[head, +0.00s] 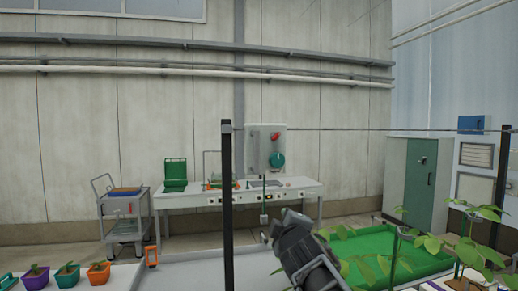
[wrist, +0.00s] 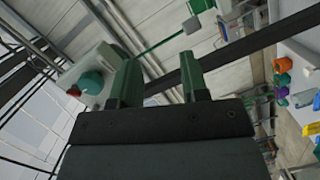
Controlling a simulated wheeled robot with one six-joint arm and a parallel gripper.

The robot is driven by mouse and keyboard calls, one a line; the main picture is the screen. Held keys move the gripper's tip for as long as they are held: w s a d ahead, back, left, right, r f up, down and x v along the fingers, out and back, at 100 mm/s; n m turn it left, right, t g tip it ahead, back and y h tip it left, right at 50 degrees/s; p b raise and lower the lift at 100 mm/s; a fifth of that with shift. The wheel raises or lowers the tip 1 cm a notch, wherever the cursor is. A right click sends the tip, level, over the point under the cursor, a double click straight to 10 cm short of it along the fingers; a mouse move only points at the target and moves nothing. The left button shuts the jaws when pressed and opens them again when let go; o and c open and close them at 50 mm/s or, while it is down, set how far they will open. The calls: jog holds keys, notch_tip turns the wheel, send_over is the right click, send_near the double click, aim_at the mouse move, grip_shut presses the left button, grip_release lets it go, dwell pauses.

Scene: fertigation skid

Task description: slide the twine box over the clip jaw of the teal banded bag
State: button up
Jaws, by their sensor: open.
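I cannot pick out the twine box, the teal banded bag or its clip jaw in either view. Small items on the white bench (head: 185,201) are too small to tell apart. My gripper (wrist: 162,78) shows in the wrist view with its two green fingers apart and nothing between them. In the head view my dark arm rises at the bottom centre, and the fingers cannot be made out there.
A black post (head: 226,190) stands left of my arm, with a wire running right from it. A green tray (head: 380,246) with plants lies at right. Seedling pots (head: 67,275) sit lower left. A cart (head: 124,226) and green cabinet (head: 398,180) flank the bench.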

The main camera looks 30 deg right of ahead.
aim_at(256, 169)
jog(key=s+r+n+y+p, duration=0.4)
jog(key=r+n+y, duration=1.1)
jog(key=n, duration=1.6)
jog(key=w+a+p, duration=0.1)
jog(key=w, duration=0.2)
jog(key=w+a+r+h, duration=0.1)
jog(key=w+a, duration=0.1)
jog(key=w, duration=0.2)
jog(key=w+a+r+h+p, duration=0.1)
jog(key=w, duration=0.3)
jog(key=shift+w+a+r+t+p, duration=0.1)
jog(key=shift+w+a+t+p, duration=0.15)
jog(key=shift+t+p, duration=0.1)
grip_shut()
